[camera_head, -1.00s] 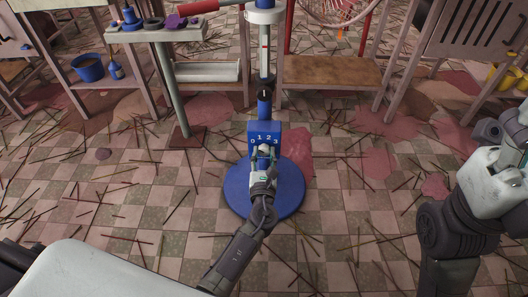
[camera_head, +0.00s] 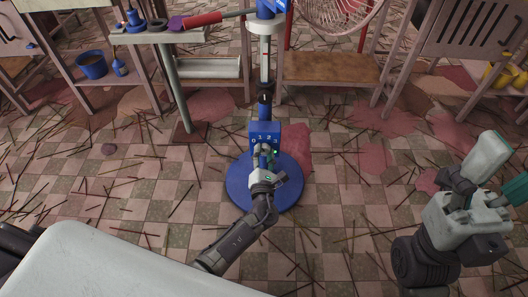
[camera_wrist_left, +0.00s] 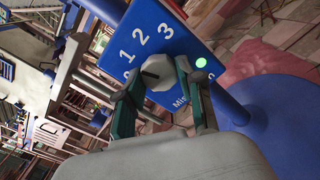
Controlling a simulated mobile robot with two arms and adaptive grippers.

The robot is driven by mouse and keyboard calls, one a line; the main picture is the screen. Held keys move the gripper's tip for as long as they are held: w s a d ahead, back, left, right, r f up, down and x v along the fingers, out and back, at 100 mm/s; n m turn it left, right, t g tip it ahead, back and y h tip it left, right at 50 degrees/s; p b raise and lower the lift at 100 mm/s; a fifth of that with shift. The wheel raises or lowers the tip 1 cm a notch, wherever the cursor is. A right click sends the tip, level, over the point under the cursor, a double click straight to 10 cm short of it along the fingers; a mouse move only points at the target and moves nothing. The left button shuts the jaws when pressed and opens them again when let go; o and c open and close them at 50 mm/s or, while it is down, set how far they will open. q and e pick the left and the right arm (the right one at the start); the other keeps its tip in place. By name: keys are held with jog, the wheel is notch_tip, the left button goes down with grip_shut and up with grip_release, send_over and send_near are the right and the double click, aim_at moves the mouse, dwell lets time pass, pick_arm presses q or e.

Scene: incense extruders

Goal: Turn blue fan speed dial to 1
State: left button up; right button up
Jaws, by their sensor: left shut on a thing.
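The blue fan's control panel (camera_head: 264,130) stands upright above its round blue base (camera_head: 292,190). It carries white numbers 0, 1, 2 and 3, and fills the upper middle of the left wrist view (camera_wrist_left: 183,45). The pale grey dial (camera_wrist_left: 160,74) has a dark mark on its left side, near 0 and 1; I cannot tell the exact setting. My left gripper (camera_head: 264,158) is shut on the dial, with a green-padded finger on each side. My right gripper (camera_head: 500,185) is at the far right, away from the fan; its fingertips are not clear.
A pinkish fan cage (camera_head: 335,12) shows at the back above a wooden shelf (camera_head: 330,68). A blue bucket (camera_head: 91,64) and small bottle (camera_head: 119,67) stand on the left shelf.

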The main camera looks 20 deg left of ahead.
dwell(0.3)
pick_arm(q)
jog(key=o, duration=1.1)
jog(key=shift+o, duration=0.2)
jog(key=v, duration=1.2)
